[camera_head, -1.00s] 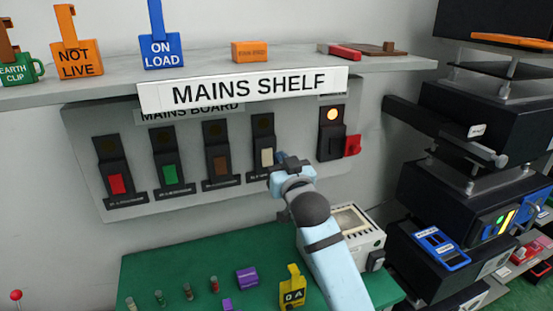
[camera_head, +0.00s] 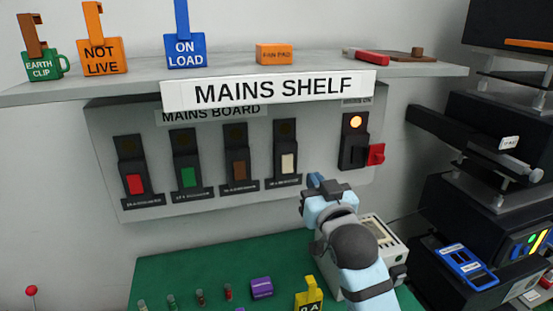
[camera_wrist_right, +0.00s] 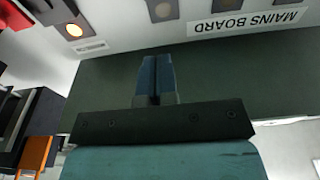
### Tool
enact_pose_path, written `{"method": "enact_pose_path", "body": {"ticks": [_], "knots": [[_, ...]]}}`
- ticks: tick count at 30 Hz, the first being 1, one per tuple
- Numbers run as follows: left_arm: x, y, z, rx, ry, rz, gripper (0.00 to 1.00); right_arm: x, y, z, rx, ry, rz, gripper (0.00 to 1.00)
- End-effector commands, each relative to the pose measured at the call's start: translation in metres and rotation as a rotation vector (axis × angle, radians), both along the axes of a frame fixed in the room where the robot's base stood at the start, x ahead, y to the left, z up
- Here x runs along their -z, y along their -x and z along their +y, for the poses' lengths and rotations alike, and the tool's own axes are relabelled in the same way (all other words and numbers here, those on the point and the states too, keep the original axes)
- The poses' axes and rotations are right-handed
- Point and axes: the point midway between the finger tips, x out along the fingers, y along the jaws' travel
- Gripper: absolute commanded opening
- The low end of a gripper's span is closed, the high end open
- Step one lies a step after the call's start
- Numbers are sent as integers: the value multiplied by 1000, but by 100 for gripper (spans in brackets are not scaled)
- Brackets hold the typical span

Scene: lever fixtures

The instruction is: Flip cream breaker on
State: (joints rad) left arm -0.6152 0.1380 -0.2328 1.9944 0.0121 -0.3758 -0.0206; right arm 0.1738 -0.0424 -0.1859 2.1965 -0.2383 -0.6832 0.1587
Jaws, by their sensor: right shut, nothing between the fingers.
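The cream breaker's cream toggle (camera_head: 288,163) sits in the lower part of its black housing, rightmost in the row on the mains board (camera_head: 110,185). The small round lamp above the toggle looks dark in the head view. My right gripper (camera_head: 315,181) is below and to the right of the cream breaker, apart from it. In the right wrist view its blue fingers (camera_wrist_right: 156,78) are together and empty, below the upside-down board. My left gripper is not in view.
Red (camera_head: 135,184), green (camera_head: 188,177) and brown (camera_head: 240,168) breaker toggles stand to the left. A red handle (camera_head: 376,154) and lit amber lamp (camera_head: 355,122) are to the right. The mains shelf (camera_head: 130,84) overhangs the board. A green bench (camera_head: 190,270) lies below.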

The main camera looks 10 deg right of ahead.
Motion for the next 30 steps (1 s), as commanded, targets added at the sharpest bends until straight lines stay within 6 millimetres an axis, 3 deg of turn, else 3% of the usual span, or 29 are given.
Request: {"method": "enact_pose_path", "body": {"ticks": [2, 5, 8, 10, 15, 18, 21, 25, 30], "knots": [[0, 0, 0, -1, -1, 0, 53, 7, 1, 0, -3, 3, 11, 0], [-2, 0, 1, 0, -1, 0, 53, 38, 4, 2, -15, 18, 59, 0], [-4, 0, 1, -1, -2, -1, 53, 97, 17, 4, -42, 40, 150, 0], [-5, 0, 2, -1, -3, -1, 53, 147, 35, 6, -66, 58, 228, 0], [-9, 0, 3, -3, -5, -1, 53, 262, 98, 10, -131, 86, 412, 0], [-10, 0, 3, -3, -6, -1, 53, 319, 146, 10, -165, 94, 513, 0], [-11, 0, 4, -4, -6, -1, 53, 363, 192, 9, -193, 99, 596, 0], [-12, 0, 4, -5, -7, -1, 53, 397, 237, 8, -217, 100, 670, 0], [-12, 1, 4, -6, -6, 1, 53, 414, 262, 8, -229, 98, 708, 0]]}}
